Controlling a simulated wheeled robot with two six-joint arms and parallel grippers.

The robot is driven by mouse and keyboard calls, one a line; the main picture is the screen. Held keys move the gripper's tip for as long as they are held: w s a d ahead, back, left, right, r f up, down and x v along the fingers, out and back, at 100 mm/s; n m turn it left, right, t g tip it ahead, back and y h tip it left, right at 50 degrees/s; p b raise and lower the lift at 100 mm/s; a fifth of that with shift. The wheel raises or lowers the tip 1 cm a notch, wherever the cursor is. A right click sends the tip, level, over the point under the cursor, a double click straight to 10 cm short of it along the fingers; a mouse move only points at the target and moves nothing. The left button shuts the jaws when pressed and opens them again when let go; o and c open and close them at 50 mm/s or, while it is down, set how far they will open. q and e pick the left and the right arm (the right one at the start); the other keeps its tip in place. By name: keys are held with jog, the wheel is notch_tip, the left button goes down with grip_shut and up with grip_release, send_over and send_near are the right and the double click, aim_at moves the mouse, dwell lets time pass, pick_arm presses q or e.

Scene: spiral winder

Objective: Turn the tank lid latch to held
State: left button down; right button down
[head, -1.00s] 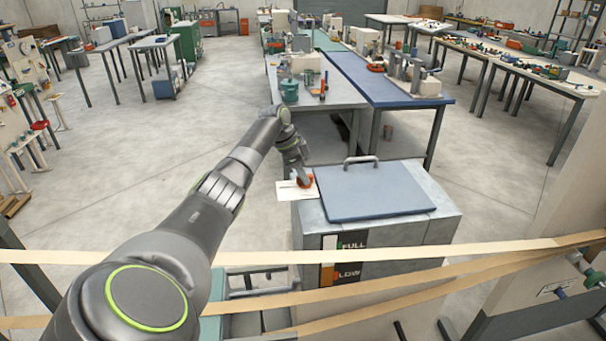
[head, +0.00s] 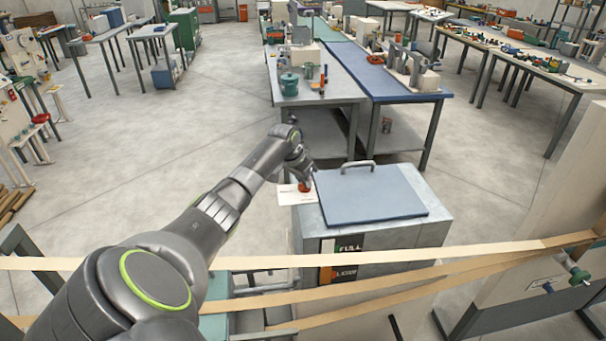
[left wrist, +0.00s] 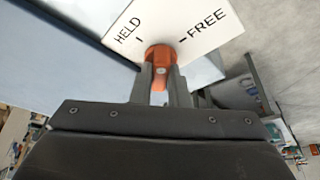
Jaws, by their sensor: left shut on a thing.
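The tank (head: 400,235) stands in the head view with a blue lid (head: 370,195) lying flat on it, a bar handle (head: 357,166) on top. A white label plate (head: 290,195) sticks out at the tank's left edge. The orange latch (head: 305,187) is on this plate. In the left wrist view the plate (left wrist: 205,22) reads HELD on the left and FREE on the right, and the latch (left wrist: 160,54) sits below and between the two marks. My left gripper (left wrist: 160,75) is shut on the latch. The fingers hide part of it, and I cannot tell which mark it points to.
Tan bands (head: 400,255) stretch across the front of the tank and pass near my left arm. A grey table (head: 330,92) and a blue table (head: 400,85) stand behind the tank. Open floor (head: 150,160) lies to the left.

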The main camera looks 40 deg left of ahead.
pick_arm(q)
jog(key=n+y, duration=0.1)
jog(key=n, duration=0.1)
jog(key=n+y, duration=0.1)
jog(key=n, duration=0.2)
jog(key=shift+w+d+n, duration=0.1)
jog(key=shift+d+n, duration=0.1)
jog(key=shift+n, duration=0.1)
jog(key=shift+n+g+y, duration=0.4)
jog(key=shift+n, duration=0.7)
jog(key=shift+n+g+y, duration=0.4)
jog(key=shift+n, duration=0.7)
jog(key=shift+r, duration=0.1)
jog(key=c, duration=1.4)
grip_release()
jog(key=v, duration=1.7)
jog(key=shift+r, duration=0.15)
